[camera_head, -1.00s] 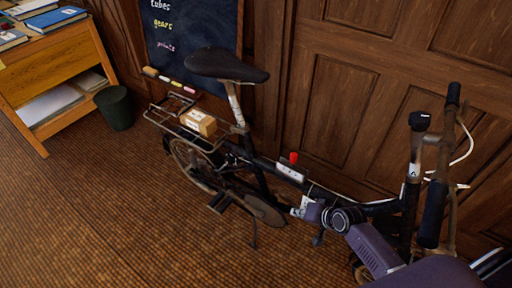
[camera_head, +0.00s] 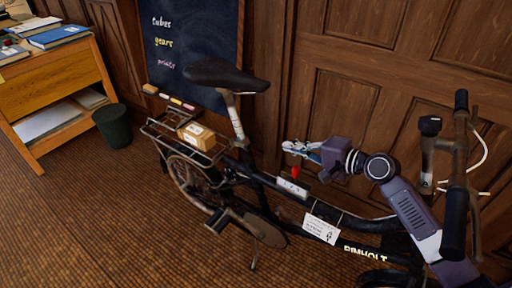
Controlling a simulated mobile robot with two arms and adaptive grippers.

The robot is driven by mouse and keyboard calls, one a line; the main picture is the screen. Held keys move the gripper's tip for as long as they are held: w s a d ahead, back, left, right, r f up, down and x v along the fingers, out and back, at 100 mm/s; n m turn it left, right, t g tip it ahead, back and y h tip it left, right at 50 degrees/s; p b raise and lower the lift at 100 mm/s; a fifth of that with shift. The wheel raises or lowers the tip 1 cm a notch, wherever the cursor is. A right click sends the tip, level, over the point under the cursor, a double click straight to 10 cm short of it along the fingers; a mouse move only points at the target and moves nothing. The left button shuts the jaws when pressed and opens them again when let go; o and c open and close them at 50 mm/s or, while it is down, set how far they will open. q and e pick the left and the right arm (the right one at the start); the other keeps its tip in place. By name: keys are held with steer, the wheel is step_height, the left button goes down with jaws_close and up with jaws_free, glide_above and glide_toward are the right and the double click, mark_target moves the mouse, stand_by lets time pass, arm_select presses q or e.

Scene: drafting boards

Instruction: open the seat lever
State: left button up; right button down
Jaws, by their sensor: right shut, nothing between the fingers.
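A folding bicycle (camera_head: 262,185) stands on the brown floor against the wood-panelled wall. Its black saddle (camera_head: 227,74) sits on a pale, worn seat post (camera_head: 236,117). The seat lever is too small and dark to make out clearly where the post enters the frame. A red knob (camera_head: 293,170) shows above the bicycle's main tube. My right gripper (camera_head: 288,147) is shut and empty, pointing left just above the red knob in the picture, right of the seat post and apart from it. I cannot tell whether it touches the knob. My left gripper is out of view.
A cardboard box (camera_head: 198,137) sits on the rear rack. The handlebar (camera_head: 457,190) stands at right, near my right arm. A chalkboard (camera_head: 190,45), a dark bin (camera_head: 113,126) and a wooden desk (camera_head: 55,90) with books are behind and left. Floor at front left is clear.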

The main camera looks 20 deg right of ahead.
mark_target(240, 145)
steer(key=w+a+f, duration=0.1)
steer(key=w+a, duration=0.1)
steer(key=w+a+f, duration=0.1)
steer(key=w+a, duration=0.2)
steer(key=w+a+f, duration=0.1)
steer(key=w+a, duration=0.1)
steer(key=shift+w+a+f+b, duration=0.15)
steer(key=shift+a+f+b, duration=0.1)
steer(key=shift+a+b, duration=0.1)
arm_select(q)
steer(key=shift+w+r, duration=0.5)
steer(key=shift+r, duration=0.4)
arm_select(e)
steer(key=shift+s+a+f, duration=0.1)
steer(key=shift+s+a, duration=0.1)
steer(key=shift+a, duration=0.35)
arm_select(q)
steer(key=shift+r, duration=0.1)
